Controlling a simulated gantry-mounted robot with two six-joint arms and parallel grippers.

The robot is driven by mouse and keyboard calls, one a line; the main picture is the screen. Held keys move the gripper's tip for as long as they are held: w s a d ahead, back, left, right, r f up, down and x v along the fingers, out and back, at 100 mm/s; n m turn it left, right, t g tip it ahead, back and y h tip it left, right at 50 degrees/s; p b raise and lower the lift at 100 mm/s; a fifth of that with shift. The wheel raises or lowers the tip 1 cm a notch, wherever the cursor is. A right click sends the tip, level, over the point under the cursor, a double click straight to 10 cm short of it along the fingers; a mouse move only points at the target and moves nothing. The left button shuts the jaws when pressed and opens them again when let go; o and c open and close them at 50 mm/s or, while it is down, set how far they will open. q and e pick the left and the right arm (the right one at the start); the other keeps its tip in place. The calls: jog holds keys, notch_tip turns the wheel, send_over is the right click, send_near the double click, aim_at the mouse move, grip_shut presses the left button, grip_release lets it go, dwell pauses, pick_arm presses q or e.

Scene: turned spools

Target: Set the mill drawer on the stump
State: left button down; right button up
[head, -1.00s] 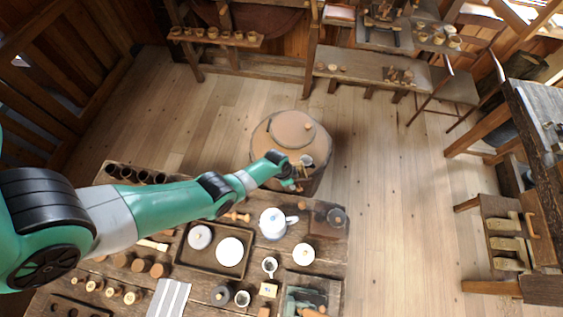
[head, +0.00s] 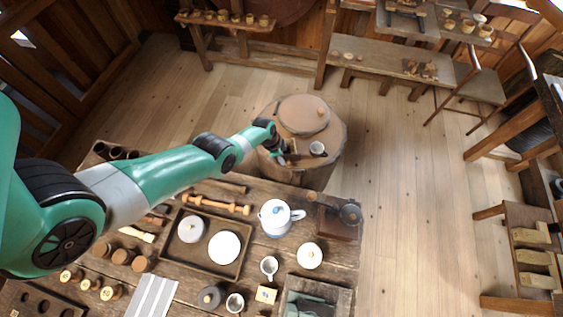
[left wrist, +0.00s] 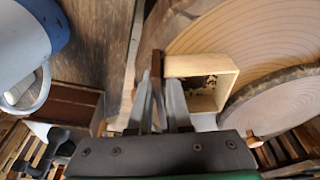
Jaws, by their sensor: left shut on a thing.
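The mill drawer (left wrist: 200,66) is a small, pale open wooden box with dark grounds inside, seen in the left wrist view. My left gripper (left wrist: 160,88) is shut on its front end. In the head view my left gripper (head: 282,157) is over the near left part of the round stump (head: 330,133); the drawer is small and partly hidden there. I cannot tell whether the drawer touches the stump top. The mill (head: 337,226), a brown box, stands at the table's right back corner. My right gripper is not in view.
A white teapot (head: 276,218) stands on the crowded table, left of the mill. Open floor lies right of the stump.

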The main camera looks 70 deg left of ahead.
pick_arm(q)
jog(key=shift+f, duration=0.6)
jog(key=c, duration=0.8)
grip_release()
jog(key=shift+r, duration=0.1)
jog(key=shift+c, duration=0.2)
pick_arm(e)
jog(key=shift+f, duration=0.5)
pick_arm(q)
jog(key=shift+r, duration=0.1)
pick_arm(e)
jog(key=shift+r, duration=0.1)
pick_arm(q)
jog(key=p+v, duration=1.2)
jog(key=p, duration=0.1)
jog(key=shift+p, duration=0.4)
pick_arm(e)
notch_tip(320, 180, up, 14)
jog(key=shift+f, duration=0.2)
pick_arm(q)
jog(key=shift+w+r, duration=0.1)
